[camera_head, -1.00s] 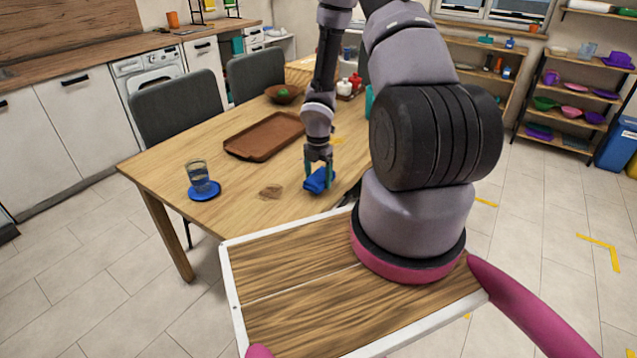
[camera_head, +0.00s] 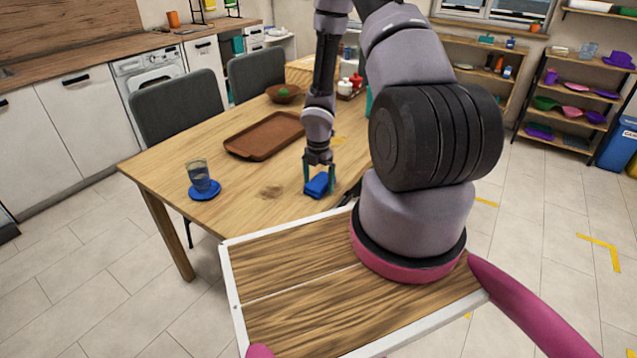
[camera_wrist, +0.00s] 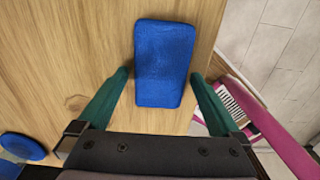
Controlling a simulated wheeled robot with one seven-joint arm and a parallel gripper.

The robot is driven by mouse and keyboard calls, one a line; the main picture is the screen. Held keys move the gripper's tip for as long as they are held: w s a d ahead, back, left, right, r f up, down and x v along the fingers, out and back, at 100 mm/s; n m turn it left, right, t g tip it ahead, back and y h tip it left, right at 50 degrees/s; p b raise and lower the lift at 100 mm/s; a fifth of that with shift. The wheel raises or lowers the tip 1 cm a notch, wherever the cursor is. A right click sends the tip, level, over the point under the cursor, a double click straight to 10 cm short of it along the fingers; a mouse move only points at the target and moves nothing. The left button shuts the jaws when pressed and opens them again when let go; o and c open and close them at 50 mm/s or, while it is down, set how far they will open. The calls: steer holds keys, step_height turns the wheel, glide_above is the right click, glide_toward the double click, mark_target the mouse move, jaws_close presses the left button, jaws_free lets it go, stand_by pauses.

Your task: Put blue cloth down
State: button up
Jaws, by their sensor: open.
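The blue cloth (camera_head: 317,185) is a folded, rounded block lying on the wooden table near its front edge. In the wrist view the cloth (camera_wrist: 164,62) lies flat, its lower part between the two green fingers. My gripper (camera_head: 319,190) is low over the table at the cloth, pointing down. In the wrist view the gripper (camera_wrist: 160,82) is open, with visible gaps between each finger and the cloth's sides.
A brown tray (camera_head: 240,143) lies behind the cloth. A bowl (camera_head: 283,93) and shakers stand farther back. Bare tabletop lies between saucer and cloth.

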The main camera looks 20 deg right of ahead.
step_height(320, 180, up, 12)
step_height(320, 180, up, 11)
steer(key=m+t+h, duration=0.1)
steer(key=m+h, duration=0.1)
steer(key=m, duration=0.4)
glide_above(318, 182)
steer(key=d, duration=0.2)
steer(key=s+r+m+t, duration=0.1)
steer(key=s+r+m, duration=0.3)
steer(key=r+m, duration=0.5)
steer(key=s+a+r+m+t+y, duration=0.2)
steer(key=s+a+r+m, duration=0.2)
steer(key=s+r+m, duration=0.3)
steer(key=s+a+r+m+t+y, duration=0.2)
steer(key=s+a+r+m, duration=0.3)
steer(key=r, duration=0.9)
steer(key=s+m+t, duration=0.1)
steer(key=s+m, duration=0.1)
steer(key=s, duration=0.1)
steer(key=shift+s, duration=0.3)
